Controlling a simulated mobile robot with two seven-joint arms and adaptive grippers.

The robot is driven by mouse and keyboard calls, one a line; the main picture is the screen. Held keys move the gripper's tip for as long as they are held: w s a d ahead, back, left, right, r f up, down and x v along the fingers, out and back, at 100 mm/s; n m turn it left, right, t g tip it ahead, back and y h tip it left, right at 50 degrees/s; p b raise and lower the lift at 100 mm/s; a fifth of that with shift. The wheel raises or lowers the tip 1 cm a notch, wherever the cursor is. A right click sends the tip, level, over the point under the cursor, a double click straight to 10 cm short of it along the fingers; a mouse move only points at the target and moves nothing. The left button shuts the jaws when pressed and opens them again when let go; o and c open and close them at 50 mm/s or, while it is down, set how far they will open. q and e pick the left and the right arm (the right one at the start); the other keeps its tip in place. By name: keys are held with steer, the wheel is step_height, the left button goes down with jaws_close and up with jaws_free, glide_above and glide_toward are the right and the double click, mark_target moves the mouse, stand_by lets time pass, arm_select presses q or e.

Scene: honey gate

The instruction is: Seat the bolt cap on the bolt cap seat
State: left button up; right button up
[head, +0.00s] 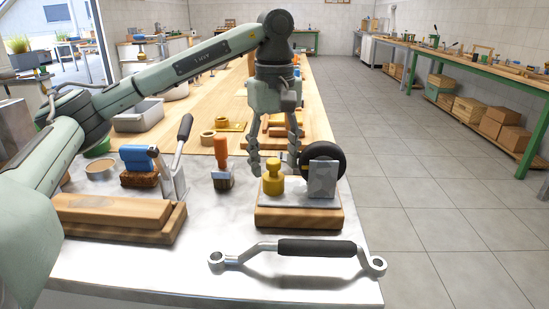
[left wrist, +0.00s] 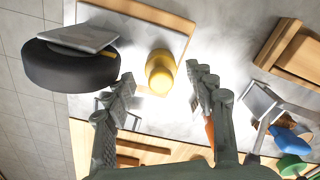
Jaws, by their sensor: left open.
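A yellow knobbed piece, which looks like the bolt cap (head: 273,180), stands upright on the left part of a wooden block with a pale metal top (head: 299,216). My left gripper (head: 273,158) is open just above and behind it, pointing down. In the left wrist view the yellow piece (left wrist: 160,73) shows between and beyond the two spread fingers (left wrist: 161,80), with nothing held. A grey metal plate (head: 323,178) stands upright on the block's right part. A black wheel-like disc (head: 338,158) is partly hidden behind it. I cannot tell which part is the bolt cap seat.
A double-ended wrench with a black grip (head: 317,248) lies in front of the block. To the left are an orange-handled brush (head: 222,165), a blue-handled brush (head: 139,160) and stacked wooden boards (head: 112,211). The table's right edge is close to the block.

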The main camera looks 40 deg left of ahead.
arm_select(q)
steer(key=o, duration=0.6)
steer(key=shift+c, duration=0.2)
steer(key=shift+r, duration=3.5)
arm_select(e)
steer(key=shift+s+f, duration=0.15)
steer(key=shift+f, duration=0.95)
